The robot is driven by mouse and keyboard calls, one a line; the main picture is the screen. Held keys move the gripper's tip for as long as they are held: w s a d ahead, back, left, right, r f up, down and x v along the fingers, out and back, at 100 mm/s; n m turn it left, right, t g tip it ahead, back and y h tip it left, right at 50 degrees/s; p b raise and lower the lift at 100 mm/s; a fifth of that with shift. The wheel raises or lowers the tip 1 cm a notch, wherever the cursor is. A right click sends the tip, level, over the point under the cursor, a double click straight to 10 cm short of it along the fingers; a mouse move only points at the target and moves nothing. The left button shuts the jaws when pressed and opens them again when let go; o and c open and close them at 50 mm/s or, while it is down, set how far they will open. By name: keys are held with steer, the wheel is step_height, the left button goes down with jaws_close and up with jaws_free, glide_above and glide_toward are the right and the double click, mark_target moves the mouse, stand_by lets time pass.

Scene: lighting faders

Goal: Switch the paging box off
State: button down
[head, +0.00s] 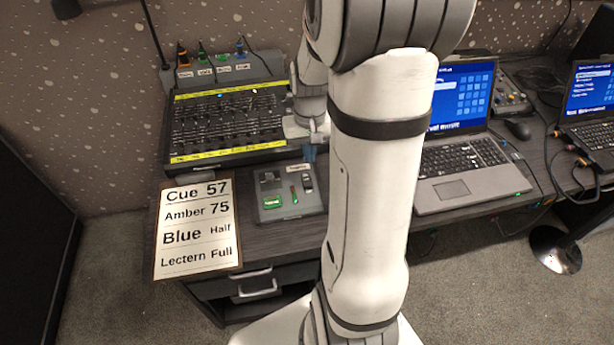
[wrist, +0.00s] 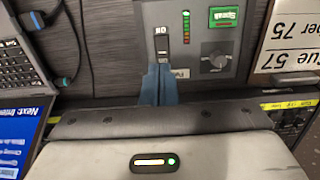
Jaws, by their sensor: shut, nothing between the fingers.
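The paging box (head: 290,207) is a grey box on the desk, with a green button, an indicator strip and a dark switch (head: 307,184). In the wrist view the box (wrist: 196,68) appears upside down, with the black switch (wrist: 162,45), a green "Speak" button (wrist: 223,16), a knob (wrist: 215,56) and lit indicators (wrist: 186,25). My gripper (wrist: 159,70) has its blue fingers shut and empty, tips at the switch's near end in the wrist view. I cannot tell whether they touch it.
A fader console (head: 228,128) stands behind the box. A cue sign (head: 196,227) lies to the left. A laptop (head: 466,165) is on the right, with its cable running along the desk. My arm hides the desk between box and laptop.

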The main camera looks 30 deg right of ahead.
mark_target(309, 184)
step_height(309, 184, down, 9)
steer(key=shift+r, duration=0.15)
stand_by(0.4)
